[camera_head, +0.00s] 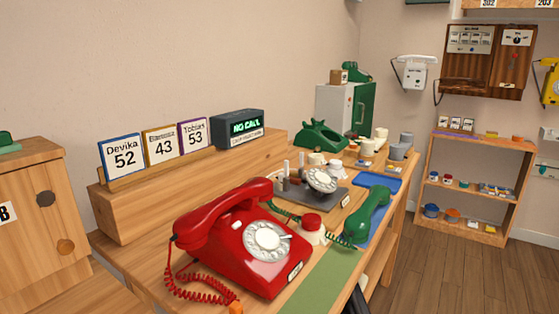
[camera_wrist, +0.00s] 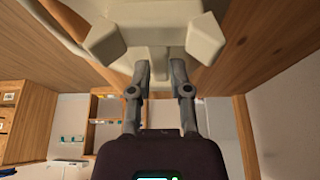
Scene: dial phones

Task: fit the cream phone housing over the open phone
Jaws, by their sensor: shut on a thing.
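The open phone (camera_head: 330,204) sits mid-bench in the head view, a dark grey base with a pale dial (camera_head: 322,180) and upright metal parts on it. A green handset (camera_head: 368,215) on a coiled green cord lies in front of it, to the right. In the wrist view, my gripper (camera_wrist: 160,68) is shut on the cream phone housing (camera_wrist: 150,22), which fills the top of the picture with its blocky cradle prongs towards me. The exact grip spot is partly hidden. Neither my gripper nor the cream housing shows in the head view.
A red dial phone (camera_head: 250,245) stands at the bench front, left of the open phone. A red-capped jar (camera_head: 311,228) is close by. A green housing (camera_head: 321,136), cream cups and a blue mat (camera_head: 385,186) lie beyond. A raised wooden ledge (camera_head: 180,200) runs behind.

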